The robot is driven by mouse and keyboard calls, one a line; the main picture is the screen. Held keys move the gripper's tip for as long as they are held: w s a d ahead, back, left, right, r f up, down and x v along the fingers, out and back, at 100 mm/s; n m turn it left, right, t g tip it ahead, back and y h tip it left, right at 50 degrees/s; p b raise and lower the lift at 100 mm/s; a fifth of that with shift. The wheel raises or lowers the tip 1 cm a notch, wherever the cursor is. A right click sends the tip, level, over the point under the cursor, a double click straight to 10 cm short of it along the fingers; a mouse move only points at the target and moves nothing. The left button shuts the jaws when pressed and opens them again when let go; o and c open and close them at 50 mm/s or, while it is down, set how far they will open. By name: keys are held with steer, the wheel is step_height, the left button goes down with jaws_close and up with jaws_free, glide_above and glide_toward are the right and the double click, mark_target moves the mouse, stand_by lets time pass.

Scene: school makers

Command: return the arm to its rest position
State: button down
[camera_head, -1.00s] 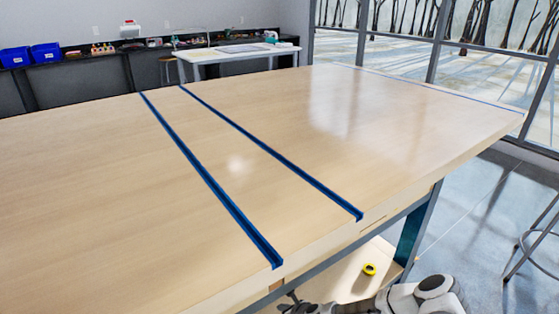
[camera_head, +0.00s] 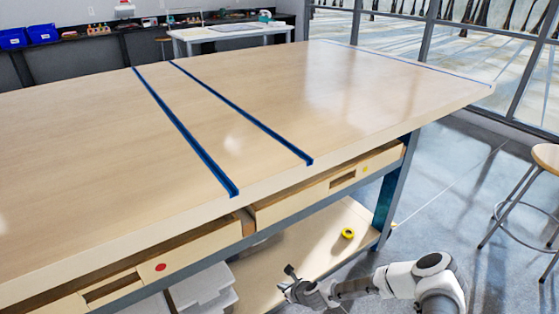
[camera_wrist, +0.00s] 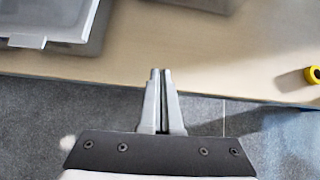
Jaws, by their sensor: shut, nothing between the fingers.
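My gripper (camera_wrist: 161,73) is shut and empty in the wrist view, its fingertips over the front edge of the wooden lower shelf (camera_wrist: 200,50). In the head view, my gripper (camera_head: 287,279) is low in front of the workbench, beside the lower shelf (camera_head: 345,215). My arm reaches to it from the lower right, bent and below the tabletop. Nothing is held.
A yellow tape roll (camera_head: 347,233) and grey bins (camera_head: 200,288) lie on the lower shelf. A stool (camera_head: 545,158) stands right; floor between is clear.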

steer(key=s+d+r+n+g+h, duration=0.1)
steer(key=s+d+r+n, duration=0.15)
steer(key=r+n, duration=0.75)
steer(key=s+d+r+n+g+h, duration=0.1)
steer(key=d+r+n+h, duration=0.2)
steer(key=r, duration=1.2)
steer(key=s+d+r+n+g, duration=0.1)
steer(key=d+r+n, duration=0.2)
steer(key=r+n, duration=0.75)
steer(key=s+d+r+n+t+h, duration=0.1)
steer(key=s+d+r+n, duration=0.15)
steer(key=s+r, duration=0.95)
steer(key=s+d+r+n, duration=0.2)
steer(key=s+r+n, duration=0.1)
steer(key=s+r, duration=0.95)
step_height(320, 180, up, 21)
steer(key=s+p, duration=0.1)
steer(key=p, duration=2.3)
steer(key=shift+a, duration=0.2)
steer(key=shift+s+r, duration=0.1)
